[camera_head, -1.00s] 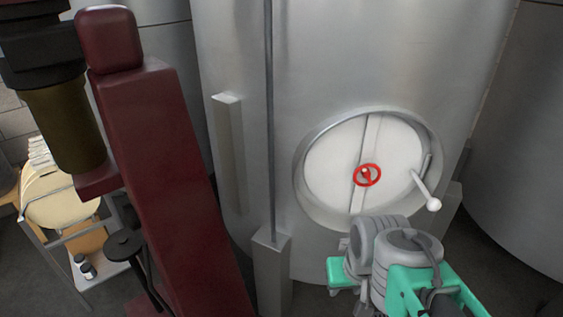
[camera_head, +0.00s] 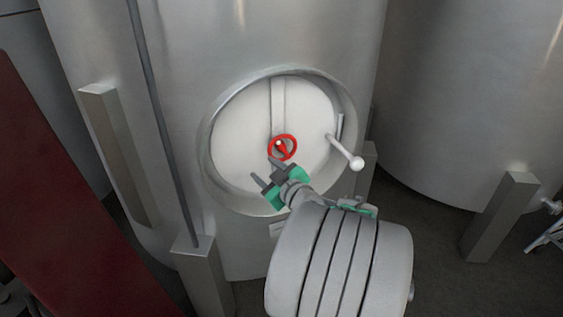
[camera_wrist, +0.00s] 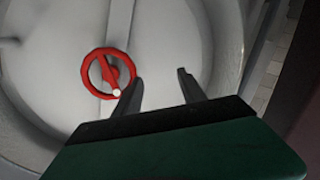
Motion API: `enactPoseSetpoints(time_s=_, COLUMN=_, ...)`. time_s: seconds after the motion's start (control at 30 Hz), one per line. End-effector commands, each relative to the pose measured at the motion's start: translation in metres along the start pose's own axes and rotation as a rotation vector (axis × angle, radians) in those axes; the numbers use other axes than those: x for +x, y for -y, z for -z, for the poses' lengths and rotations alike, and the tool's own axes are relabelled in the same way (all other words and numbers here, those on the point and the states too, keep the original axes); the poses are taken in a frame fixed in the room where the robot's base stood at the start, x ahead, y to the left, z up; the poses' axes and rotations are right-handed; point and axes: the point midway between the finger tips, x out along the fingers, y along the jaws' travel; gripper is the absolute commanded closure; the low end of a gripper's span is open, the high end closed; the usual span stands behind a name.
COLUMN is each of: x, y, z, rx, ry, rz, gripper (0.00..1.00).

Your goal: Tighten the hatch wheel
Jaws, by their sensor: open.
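The red hatch wheel (camera_head: 282,147) sits on a vertical bar across the round white hatch (camera_head: 237,133) of a steel tank. A small pale knob shows on the wheel. My gripper (camera_head: 262,170) is just below and left of the wheel in the head view, open with nothing between its fingers. In the wrist view the wheel (camera_wrist: 109,73) is at upper left, and my gripper's two dark fingers (camera_wrist: 162,80) stand apart to its right. One finger is close to the wheel's rim; I cannot tell whether it touches.
A white-knobbed lever (camera_head: 345,152) sticks out at the hatch's right side. A raised metal rim (camera_head: 207,165) surrounds the hatch. Square steel legs (camera_head: 203,268) stand in front of the tank. A second tank (camera_head: 470,90) is at right, and a dark red structure (camera_head: 50,200) at left.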

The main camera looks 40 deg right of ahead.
Motion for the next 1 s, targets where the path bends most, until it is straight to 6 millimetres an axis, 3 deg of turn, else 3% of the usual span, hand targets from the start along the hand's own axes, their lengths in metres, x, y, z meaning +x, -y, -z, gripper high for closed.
enactPoseSetpoints(time_s=0.03, x=-0.009, y=-0.026, z=-0.017, rx=-0.009, ry=-0.027, rz=-0.089, gripper=0.52)
enactPoseSetpoints(time_s=0.1, x=-0.021, y=-0.053, z=-0.022, rx=-0.030, ry=-0.061, rz=-0.178, gripper=0.52)
enactPoseSetpoints(time_s=0.2, x=-0.025, y=-0.069, z=-0.022, rx=-0.044, ry=-0.079, rz=-0.230, gripper=0.52)
enactPoseSetpoints(time_s=0.6, x=0.039, y=-0.085, z=-0.015, rx=-0.045, ry=-0.079, rz=-0.230, gripper=0.52)
enactPoseSetpoints(time_s=0.93, x=0.047, y=-0.087, z=-0.015, rx=-0.046, ry=-0.078, rz=-0.232, gripper=0.52)
enactPoseSetpoints(time_s=1.0, x=0.047, y=-0.087, z=-0.015, rx=-0.046, ry=-0.078, rz=-0.232, gripper=0.57)
